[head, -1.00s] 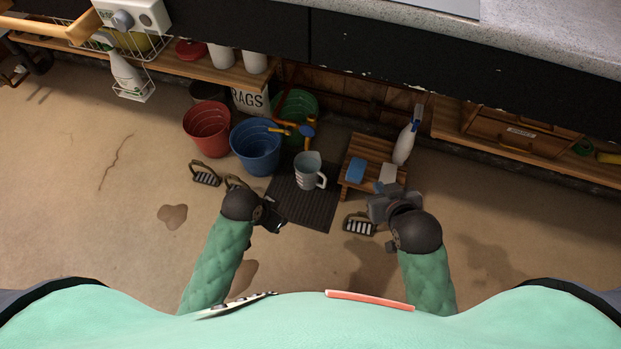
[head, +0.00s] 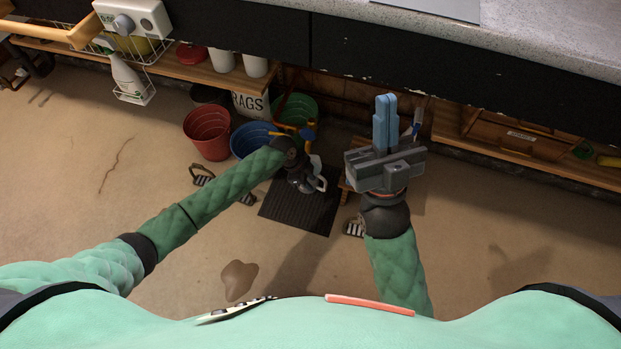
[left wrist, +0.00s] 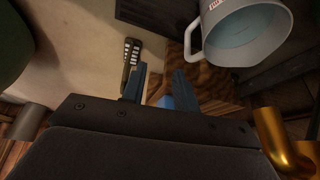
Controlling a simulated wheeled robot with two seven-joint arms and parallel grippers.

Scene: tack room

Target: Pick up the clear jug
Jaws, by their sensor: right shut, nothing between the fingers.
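The clear jug is mostly hidden by my left gripper in the head view; its pale handle (head: 321,184) shows at the right. In the left wrist view the jug (left wrist: 245,38) is at the upper right, its handle on its left side, with pale bluish contents or interior. My left gripper (head: 303,182) is over the mat beside the jug, its fingers unclear there. In the left wrist view its fingers (left wrist: 159,85) are apart, with nothing held, and the jug lies beyond and right of them. My right gripper (head: 385,122) is shut and empty, right of the jug.
The jug stands on a dark ribbed mat (head: 292,209). A red bucket (head: 207,135), a blue bucket (head: 250,138) and a green bucket (head: 294,107) stand behind. A wooden stool (left wrist: 212,82) stands close to the jug, mostly hidden in the head view. Brushes lie on the floor.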

